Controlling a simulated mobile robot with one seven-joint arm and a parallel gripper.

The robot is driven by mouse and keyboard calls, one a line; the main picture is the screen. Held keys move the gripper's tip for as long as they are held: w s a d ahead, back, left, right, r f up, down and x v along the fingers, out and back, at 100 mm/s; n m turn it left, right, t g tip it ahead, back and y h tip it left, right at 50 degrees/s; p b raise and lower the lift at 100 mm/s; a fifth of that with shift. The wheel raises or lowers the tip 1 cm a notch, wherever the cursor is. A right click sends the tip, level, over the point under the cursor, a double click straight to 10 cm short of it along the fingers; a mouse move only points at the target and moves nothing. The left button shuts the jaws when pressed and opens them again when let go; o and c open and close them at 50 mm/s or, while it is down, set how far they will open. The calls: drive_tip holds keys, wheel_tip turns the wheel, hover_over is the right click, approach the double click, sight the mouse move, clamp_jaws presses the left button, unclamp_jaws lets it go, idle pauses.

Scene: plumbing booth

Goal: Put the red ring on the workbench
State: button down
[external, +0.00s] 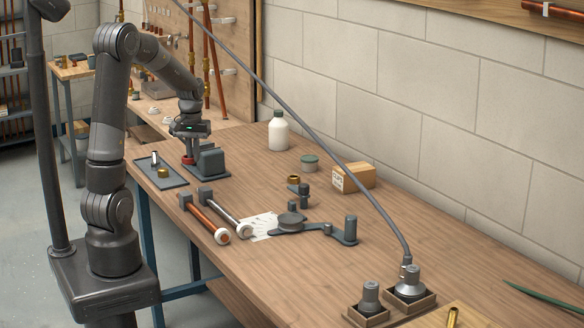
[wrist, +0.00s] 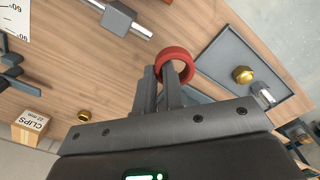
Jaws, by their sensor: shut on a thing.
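My gripper (wrist: 165,72) is shut on the red ring (wrist: 178,56), which sits at the fingertips in the wrist view. In the external view, my gripper (external: 187,150) points down over the far left part of the workbench (external: 420,240), beside a dark grey block-shaped fixture. A small bit of the red ring (external: 188,160) shows under the fingers there. I cannot tell whether the ring touches the surface below or hangs just above it.
A dark tray (external: 150,167) with a brass fitting (external: 163,173) lies to the left of my gripper. The front right of the bench has bare wood.

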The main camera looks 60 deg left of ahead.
drive_tip(key=w+d+m, duration=0.2)
drive_tip(key=w+d, duration=0.2)
drive_tip(key=d, duration=1.1)
drive_tip(key=w+d+m, duration=0.1)
drive_tip(key=w+d, duration=0.2)
drive_tip(key=d, duration=1.2)
drive_tip(key=s+d+m, duration=0.2)
drive_tip(key=s+d, duration=0.4)
drive_tip(key=d, duration=0.7)
drive_tip(key=s+d+m, duration=0.1)
drive_tip(key=s+d, duration=0.5)
drive_tip(key=d, duration=0.6)
hover_over(290, 260)
wheel_tip(290, 260, down, 7)
drive_tip(key=shift+r, duration=0.1)
drive_tip(key=shift+f, duration=2.05)
